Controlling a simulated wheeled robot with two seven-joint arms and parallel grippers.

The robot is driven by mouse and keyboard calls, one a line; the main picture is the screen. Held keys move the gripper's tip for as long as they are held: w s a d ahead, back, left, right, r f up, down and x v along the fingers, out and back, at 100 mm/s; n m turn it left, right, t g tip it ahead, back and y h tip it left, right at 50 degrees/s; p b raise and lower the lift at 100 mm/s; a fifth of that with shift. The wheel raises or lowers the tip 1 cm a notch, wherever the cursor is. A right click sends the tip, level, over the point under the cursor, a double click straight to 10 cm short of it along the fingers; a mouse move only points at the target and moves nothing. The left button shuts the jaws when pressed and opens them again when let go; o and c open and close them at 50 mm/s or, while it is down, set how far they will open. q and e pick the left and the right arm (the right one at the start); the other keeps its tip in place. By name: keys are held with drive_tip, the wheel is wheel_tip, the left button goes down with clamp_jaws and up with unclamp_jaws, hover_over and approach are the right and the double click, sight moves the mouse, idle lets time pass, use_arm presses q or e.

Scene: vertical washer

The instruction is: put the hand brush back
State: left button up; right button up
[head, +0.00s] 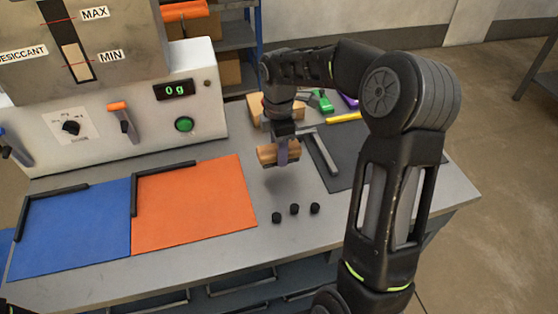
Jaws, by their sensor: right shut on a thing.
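My right gripper (284,151) is shut on the hand brush (268,155), which shows as a wooden-brown block. It holds the brush above the grey worktop, right of the orange mat; a soft shadow lies below it. The gripper's fingers cover the middle of the brush, and its bristles cannot be made out. My left gripper is not in view.
A dark mat (350,172) at right bears a grey tool (319,152), a yellow item (344,118) and a green item (322,101). Three black knobs stand near the front edge. Orange (195,205) and blue (70,232) mats lie clear before the dispenser (150,115).

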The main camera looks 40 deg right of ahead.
sight(279, 171)
drive_tip(key=shift+f, duration=0.35)
drive_tip(key=shift+f, duration=1.85)
drive_tip(key=shift+f, duration=0.1)
drive_tip(key=shift+f, duration=0.15)
drive_tip(key=o, duration=1.5)
drive_tip(key=shift+c, duration=0.2)
drive_tip(key=shift+r, duration=0.2)
wheel_tip(279, 171, up, 12)
drive_tip(key=shift+r, duration=0.1)
